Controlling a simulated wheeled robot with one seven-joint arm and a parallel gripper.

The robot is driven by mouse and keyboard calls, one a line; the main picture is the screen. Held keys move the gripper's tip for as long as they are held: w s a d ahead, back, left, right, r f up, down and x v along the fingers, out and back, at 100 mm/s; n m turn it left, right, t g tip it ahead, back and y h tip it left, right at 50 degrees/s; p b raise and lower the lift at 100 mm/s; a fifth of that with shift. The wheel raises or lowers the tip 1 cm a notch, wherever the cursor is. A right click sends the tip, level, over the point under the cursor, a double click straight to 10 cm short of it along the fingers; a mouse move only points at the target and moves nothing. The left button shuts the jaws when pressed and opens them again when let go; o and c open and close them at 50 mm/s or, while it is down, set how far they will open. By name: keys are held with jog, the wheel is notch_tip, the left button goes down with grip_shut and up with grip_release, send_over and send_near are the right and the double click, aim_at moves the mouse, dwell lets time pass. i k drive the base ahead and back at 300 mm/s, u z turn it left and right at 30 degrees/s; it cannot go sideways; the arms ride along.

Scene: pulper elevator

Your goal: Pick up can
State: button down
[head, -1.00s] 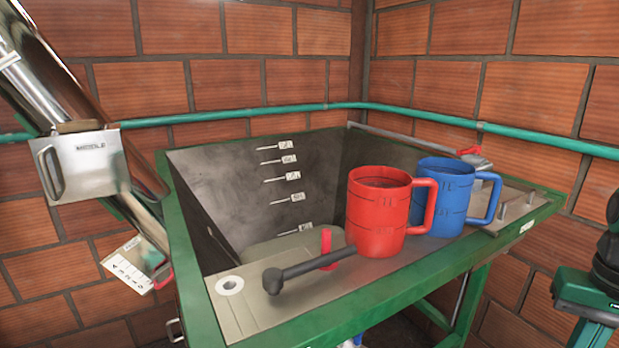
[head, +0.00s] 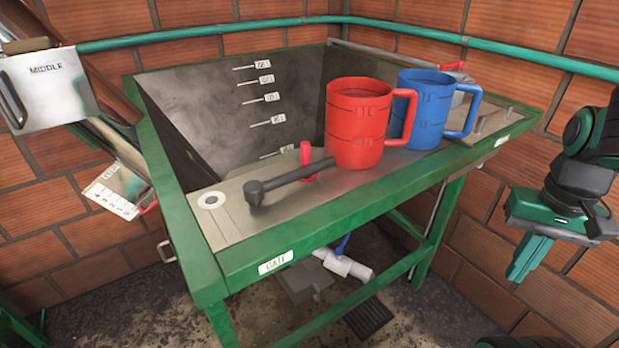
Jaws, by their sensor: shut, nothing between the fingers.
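Two handled cans stand upright on the metal shelf (head: 240,220) along the hopper's front edge. The red can (head: 355,130) is nearer, with its handle to the right. The blue can (head: 425,110) stands just behind and right of it, partly hidden by the red can and its handle. Both have dark lines around them. My gripper (head: 527,262), green and black, hangs at the right, apart from both cans and from the green frame. It is shut and empty. Its fingertips show only small and from the side.
A black lever (head: 290,180) with a red upright handle (head: 305,158) lies left of the red can. The open hopper (head: 230,110) has level marks inside. A steel box marked MIDDLE (head: 48,85) is at left. White pipework (head: 345,265) sits below. Brick walls close the back.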

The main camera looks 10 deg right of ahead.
aim_at(357, 110)
jog(key=z, duration=0.8)
jog(key=k, duration=1)
jog(key=u, duration=0.5)
